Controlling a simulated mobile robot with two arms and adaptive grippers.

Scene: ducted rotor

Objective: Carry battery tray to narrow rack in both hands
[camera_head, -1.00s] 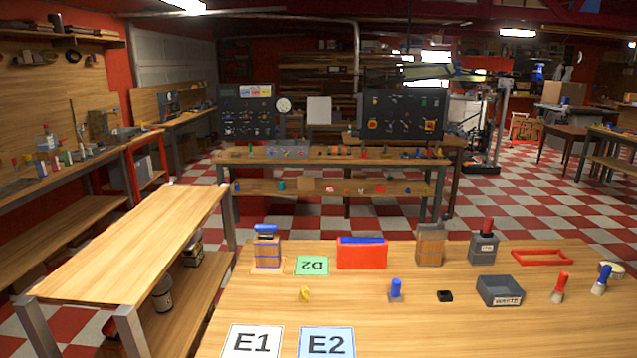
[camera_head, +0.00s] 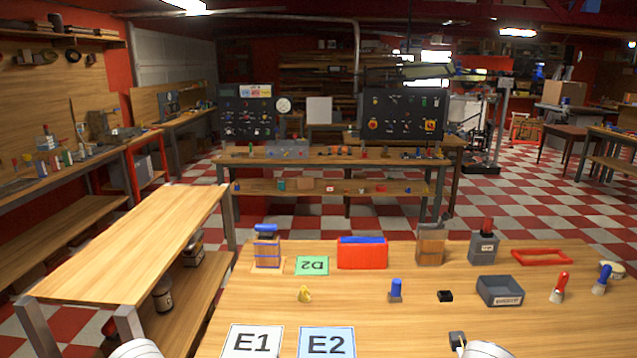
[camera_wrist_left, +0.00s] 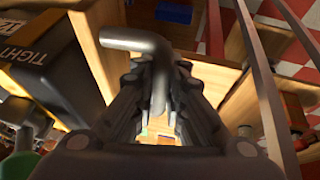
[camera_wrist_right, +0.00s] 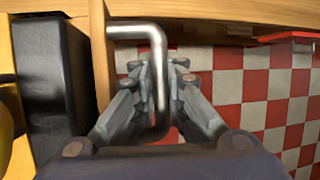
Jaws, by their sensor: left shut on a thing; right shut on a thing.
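The battery tray shows only in part, in the wrist views. A wooden wall of it (camera_wrist_left: 90,52) runs beside black-and-yellow boxes (camera_wrist_left: 45,85) in the left wrist view, one with lettering. In the right wrist view a similar wooden wall (camera_wrist_right: 99,55) stands beside a black box (camera_wrist_right: 52,85). My left gripper (camera_wrist_left: 165,80) is shut on a bent grey metal handle (camera_wrist_left: 125,38). My right gripper (camera_wrist_right: 157,82) is shut on the matching handle (camera_wrist_right: 130,31). The tray is outside the head view. A long narrow wooden rack (camera_head: 135,240) with a lower shelf stands at left; it may be the narrow rack.
A wide table (camera_head: 370,325) in front holds the E1 (camera_head: 250,341) and E2 (camera_head: 327,342) cards, a red box (camera_head: 362,254), a grey bin (camera_head: 500,291) and small tools. A long bench (camera_head: 330,157) stands behind. Checkered floor (camera_head: 480,210) is open at right.

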